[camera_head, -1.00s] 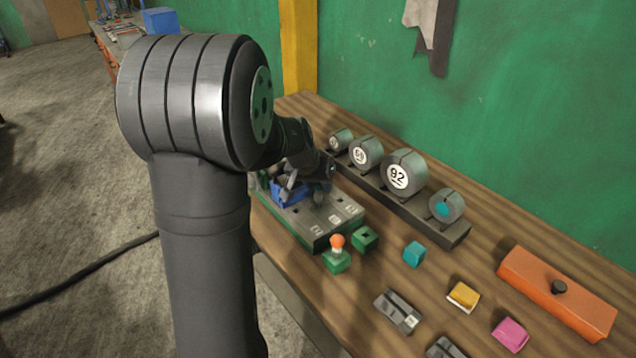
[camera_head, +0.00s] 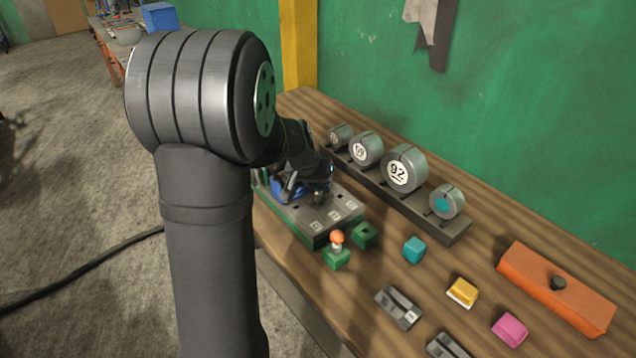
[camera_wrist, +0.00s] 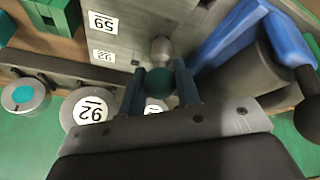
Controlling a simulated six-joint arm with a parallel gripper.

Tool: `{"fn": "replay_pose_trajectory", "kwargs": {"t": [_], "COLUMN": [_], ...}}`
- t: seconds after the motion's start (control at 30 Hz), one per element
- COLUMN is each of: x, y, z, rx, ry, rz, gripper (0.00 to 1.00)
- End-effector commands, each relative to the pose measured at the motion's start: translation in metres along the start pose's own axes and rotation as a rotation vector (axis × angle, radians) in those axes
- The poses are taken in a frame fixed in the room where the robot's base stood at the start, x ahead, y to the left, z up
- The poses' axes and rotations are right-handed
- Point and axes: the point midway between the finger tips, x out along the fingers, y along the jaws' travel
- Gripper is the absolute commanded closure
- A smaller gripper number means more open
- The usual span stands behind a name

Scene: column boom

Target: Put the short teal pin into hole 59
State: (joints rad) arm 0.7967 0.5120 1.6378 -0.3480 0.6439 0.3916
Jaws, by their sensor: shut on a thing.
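My gripper (camera_wrist: 160,92) is shut on a teal, round-looking piece (camera_wrist: 159,82), which appears to be the short teal pin; its lower end is not clear. A grey rounded knob (camera_wrist: 162,48) shows just beyond it, also in the head view (camera_head: 318,197); I cannot tell whether it touches the teal piece. The grey hole plate (camera_head: 325,212) sits on a green base, with my gripper over its far part. In the wrist view the label 59 (camera_wrist: 103,23) is up and left of the jaws, with label 92 (camera_wrist: 103,56) below it. Hole 59 itself is not clear.
A blue part (camera_wrist: 222,35) is close beside my gripper. A dark rail with several grey discs (camera_head: 404,169) runs behind the plate. An orange-topped pin (camera_head: 337,238) stands in a green block in front. Small blocks and an orange box (camera_head: 556,287) lie to the right.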

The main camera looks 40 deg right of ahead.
Motion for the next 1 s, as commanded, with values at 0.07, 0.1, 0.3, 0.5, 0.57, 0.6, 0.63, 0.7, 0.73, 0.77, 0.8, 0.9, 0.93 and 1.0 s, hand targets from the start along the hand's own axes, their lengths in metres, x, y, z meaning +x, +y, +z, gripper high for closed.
{"fn": "replay_pose_trajectory", "kwargs": {"t": [0.07,0.1,0.3,0.5,0.57,0.6,0.63,0.7,0.73,0.77,0.8,0.9,0.93,1.0], "x": [0.001,0.001,0.001,0.001,0.001,0.001,0.001,0.001,0.001,0.001,0.0,-0.007,-0.011,-0.021], "y": [0.0,0.0,0.0,0.0,0.0,0.0,0.0,0.0,0.0,0.0,0.0,0.0,0.0,0.0], "z": [0.0,0.001,0.0,0.001,0.001,0.001,0.001,0.001,0.001,0.001,0.0,0.0,0.0,0.0], "rx": [0.0,0.0,0.0,0.0,0.0,0.0,0.0,0.0,0.0,0.0,0.0,0.001,0.001,0.001], "ry": [0.0,0.0,0.0,0.0,0.0,0.0,0.0,0.0,0.0,0.0,0.0,0.002,0.003,0.003], "rz": [0.0,0.0,0.0,0.0,0.0,0.0,0.0,0.0,0.0,0.0,0.0,-0.001,-0.001,-0.001], "gripper": [0.93,0.93,0.93,0.45,0.45,0.45,0.45,0.45,0.45,0.45,0.45,0.45,0.45,0.45]}}
